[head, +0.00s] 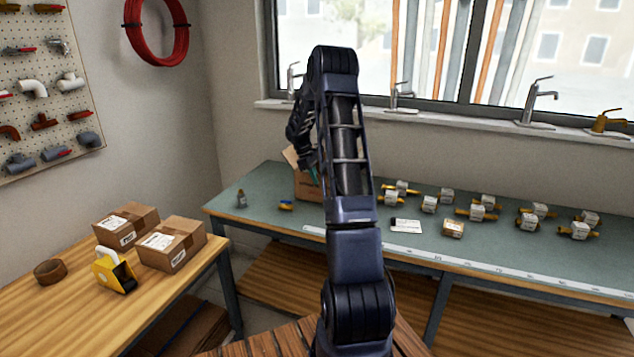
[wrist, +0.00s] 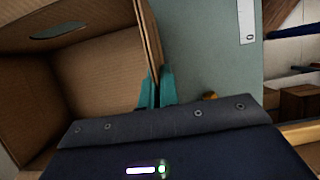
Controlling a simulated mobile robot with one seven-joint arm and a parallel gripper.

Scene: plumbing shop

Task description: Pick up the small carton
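A small carton (head: 453,228) with a pale label lies on the green workbench, right of the middle in the head view. My arm reaches over the bench to the left of it. My gripper's teal fingers show by the open cardboard box (head: 308,187) in the head view. In the wrist view, the fingers of my gripper (wrist: 158,90) are close together at the edge of that box's wall (wrist: 105,75). I cannot tell whether the wall is between them. The small carton is apart from the gripper, and I cannot make it out in the wrist view.
Several labelled brass valves (head: 477,213) stand on the bench around the carton, with a white card (head: 405,226) to its left. A long ruler (head: 470,267) runs along the front edge. Two larger cartons (head: 171,244) and a tape dispenser (head: 114,271) are on the wooden table.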

